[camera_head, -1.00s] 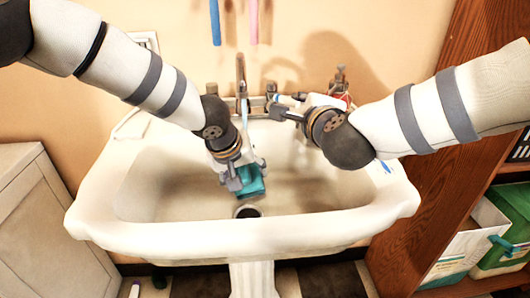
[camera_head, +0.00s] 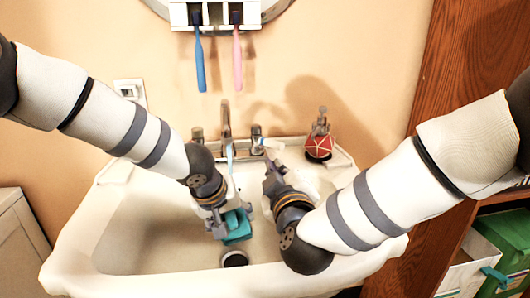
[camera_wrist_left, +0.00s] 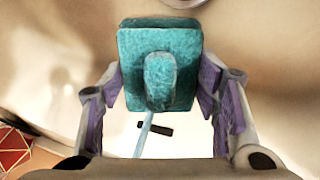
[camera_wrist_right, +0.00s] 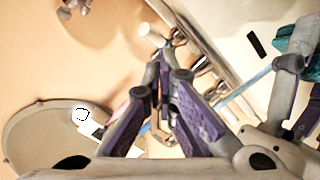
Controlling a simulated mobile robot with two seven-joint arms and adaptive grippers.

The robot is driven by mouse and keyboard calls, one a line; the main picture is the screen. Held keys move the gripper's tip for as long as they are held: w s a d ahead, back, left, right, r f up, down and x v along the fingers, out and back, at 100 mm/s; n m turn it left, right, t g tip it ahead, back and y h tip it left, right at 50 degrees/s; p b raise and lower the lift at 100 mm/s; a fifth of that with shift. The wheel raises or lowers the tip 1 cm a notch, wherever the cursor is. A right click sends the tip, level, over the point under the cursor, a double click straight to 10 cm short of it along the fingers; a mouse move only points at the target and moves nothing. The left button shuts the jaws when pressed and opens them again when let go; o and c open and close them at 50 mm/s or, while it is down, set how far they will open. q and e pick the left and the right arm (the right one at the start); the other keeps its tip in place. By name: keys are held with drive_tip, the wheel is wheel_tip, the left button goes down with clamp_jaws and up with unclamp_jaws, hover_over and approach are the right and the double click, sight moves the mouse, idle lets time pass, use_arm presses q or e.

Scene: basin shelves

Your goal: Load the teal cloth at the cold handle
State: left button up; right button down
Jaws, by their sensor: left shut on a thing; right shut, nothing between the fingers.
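The teal cloth (camera_head: 237,226) is a small thick block, held above the basin near the drain. My left gripper (camera_head: 220,222) is shut on it; in the left wrist view the cloth (camera_wrist_left: 160,60) sits between the purple pads. The tap spout (camera_head: 226,118) stands at the back, with a left handle (camera_head: 198,134) and a right handle (camera_head: 257,136). No marking shows which is cold. A thin light-blue streak (camera_head: 230,160), like water, runs down from the spout towards the cloth. My right gripper (camera_head: 268,168) is shut and empty just below the right handle, apparently apart from it.
The white basin (camera_head: 75,240) has a dark drain (camera_head: 234,258). A red patterned bottle (camera_head: 319,140) stands on its back right ledge. Blue (camera_head: 200,65) and pink (camera_head: 237,60) toothbrushes hang above. A wooden shelf (camera_head: 425,110) bounds the right side; the basin's left part is clear.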

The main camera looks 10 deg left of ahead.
drive_tip(key=n, duration=0.9)
approach(262, 142)
drive_tip(key=shift+t+y, duration=0.3)
drive_tip(key=shift+t, duration=0.1)
drive_tip(key=x, duration=0.4)
drive_tip(key=shift+w+f, duration=0.3)
drive_tip(key=shift+f, duration=0.05)
drive_tip(key=shift+d, duration=0.1)
